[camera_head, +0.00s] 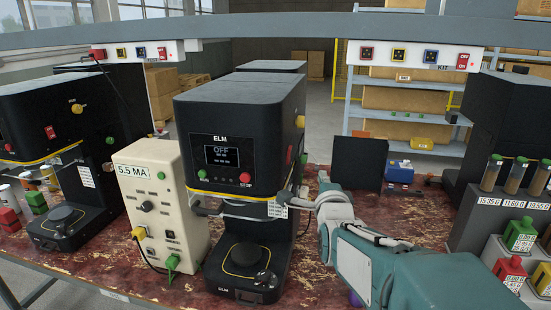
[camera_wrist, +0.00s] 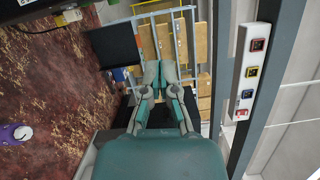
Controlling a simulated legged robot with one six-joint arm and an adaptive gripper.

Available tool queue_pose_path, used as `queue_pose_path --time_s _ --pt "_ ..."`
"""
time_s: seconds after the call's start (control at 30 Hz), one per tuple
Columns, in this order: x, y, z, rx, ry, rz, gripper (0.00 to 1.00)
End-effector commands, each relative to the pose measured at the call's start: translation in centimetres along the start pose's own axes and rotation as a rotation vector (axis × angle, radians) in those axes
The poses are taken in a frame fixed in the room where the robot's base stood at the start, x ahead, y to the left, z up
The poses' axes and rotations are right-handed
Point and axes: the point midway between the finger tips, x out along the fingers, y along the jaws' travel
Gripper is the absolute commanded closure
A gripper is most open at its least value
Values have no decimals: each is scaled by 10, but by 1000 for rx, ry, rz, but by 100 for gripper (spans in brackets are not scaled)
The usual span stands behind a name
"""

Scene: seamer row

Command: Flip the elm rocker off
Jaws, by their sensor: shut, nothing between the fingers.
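The black machine labelled ELM (camera_head: 238,135) stands mid-table. Its small screen (camera_head: 222,156) appears to read OFF. A red rocker-like switch (camera_head: 290,155) shows on its right side; its position is too small to tell. A green button (camera_head: 202,173) and a red button (camera_head: 245,177) sit on its front. My teal and grey arm reaches in from the lower right, to the right of the machine. My gripper (camera_wrist: 164,68) shows in the wrist view, shut and empty, pointing toward the back shelves. No contact with the ELM machine shows there.
A cream box labelled 5.5 MA (camera_head: 157,195) stands left of the ELM machine, beside another black machine (camera_head: 50,120). A dark panel (camera_head: 357,163) stands behind my arm. A white socket strip (camera_head: 410,54) hangs overhead; it also shows in the wrist view (camera_wrist: 251,70). Sample tubes stand at right.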

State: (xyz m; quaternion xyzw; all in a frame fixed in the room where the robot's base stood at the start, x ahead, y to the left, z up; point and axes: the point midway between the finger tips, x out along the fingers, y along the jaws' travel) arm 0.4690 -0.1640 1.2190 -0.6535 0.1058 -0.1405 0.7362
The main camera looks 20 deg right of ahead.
Motion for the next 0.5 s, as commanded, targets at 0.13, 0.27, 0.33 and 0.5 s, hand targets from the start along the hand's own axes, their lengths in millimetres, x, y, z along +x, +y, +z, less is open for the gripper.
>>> queue_pose_path --time_s 0.13,0.27,0.33,0.5 --pt "14 1 2 -2 -1 1 100" --pt "35 1 2 -2 -1 2 100" --pt "46 1 1 -1 -2 2 100" --pt "76 1 0 1 -1 2 100"
